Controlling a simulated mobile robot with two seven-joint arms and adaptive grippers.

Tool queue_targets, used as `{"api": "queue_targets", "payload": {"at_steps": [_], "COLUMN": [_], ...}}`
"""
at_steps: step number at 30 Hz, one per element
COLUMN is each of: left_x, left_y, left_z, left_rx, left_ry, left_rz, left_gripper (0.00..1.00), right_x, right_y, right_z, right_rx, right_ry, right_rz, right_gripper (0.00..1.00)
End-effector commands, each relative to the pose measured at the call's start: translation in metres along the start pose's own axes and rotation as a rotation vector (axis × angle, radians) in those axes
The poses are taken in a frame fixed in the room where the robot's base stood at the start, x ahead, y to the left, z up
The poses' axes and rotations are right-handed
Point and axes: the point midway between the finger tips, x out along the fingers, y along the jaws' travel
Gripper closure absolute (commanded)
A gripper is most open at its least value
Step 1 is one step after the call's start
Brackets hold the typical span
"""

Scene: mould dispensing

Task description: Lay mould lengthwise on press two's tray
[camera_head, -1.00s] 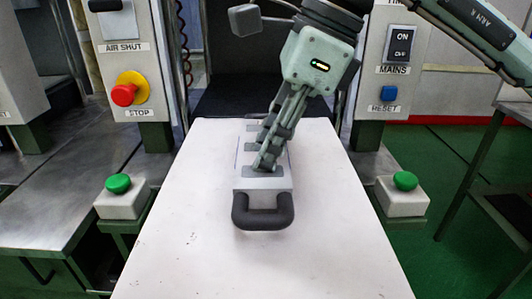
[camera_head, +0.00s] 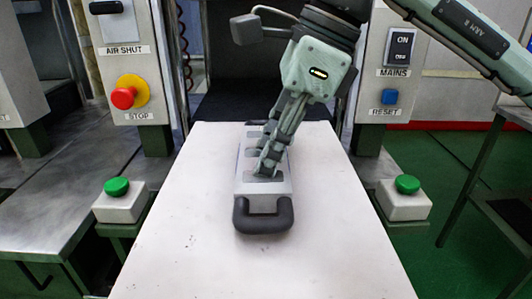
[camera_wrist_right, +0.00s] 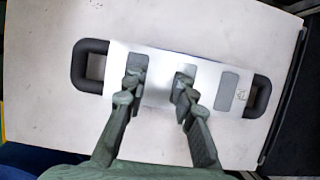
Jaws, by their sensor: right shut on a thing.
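The mould (camera_head: 268,203) is a pale metal block with darker grey patches on top and a black handle (camera_head: 263,222) at each end. Its long side runs along the white tray (camera_head: 190,240), near the tray's middle. It also shows in the right wrist view (camera_wrist_right: 212,74), with both handles visible. Whether it rests fully on the tray is hard to tell. My right gripper (camera_head: 266,166) reaches down from above and is shut on the mould; both fingers show in the wrist view (camera_wrist_right: 158,92). My left gripper is out of view.
Green-topped button boxes stand left (camera_head: 119,200) and right (camera_head: 404,198) of the tray. A panel with a red stop button (camera_head: 123,98) and a panel with a blue reset button (camera_head: 390,97) flank the dark press opening. The tray around the mould is clear.

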Motion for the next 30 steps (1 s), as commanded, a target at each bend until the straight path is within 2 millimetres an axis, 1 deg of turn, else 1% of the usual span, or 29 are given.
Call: {"api": "queue_targets", "payload": {"at_steps": [12,13,18,27,30], "left_x": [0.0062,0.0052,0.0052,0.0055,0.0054], "left_y": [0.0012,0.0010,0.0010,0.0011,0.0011], "left_z": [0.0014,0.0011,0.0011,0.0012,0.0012], "left_rx": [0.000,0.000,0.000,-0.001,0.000], "left_ry": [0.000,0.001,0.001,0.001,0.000], "left_rz": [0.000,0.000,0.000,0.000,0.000], "left_gripper": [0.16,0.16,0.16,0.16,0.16], "right_x": [0.0050,0.0041,0.0044,0.0060,0.0023], "right_y": [-0.0002,-0.0002,-0.0001,0.0003,0.0000], "right_z": [-0.0017,-0.0013,-0.0016,-0.0028,-0.0026], "right_rx": [-0.001,-0.001,-0.001,0.001,0.001], "right_ry": [-0.003,-0.003,-0.002,0.002,0.001], "right_rz": [-0.002,-0.002,-0.002,0.002,0.001], "right_gripper": [1.00,0.70,0.50,0.50,0.50]}}
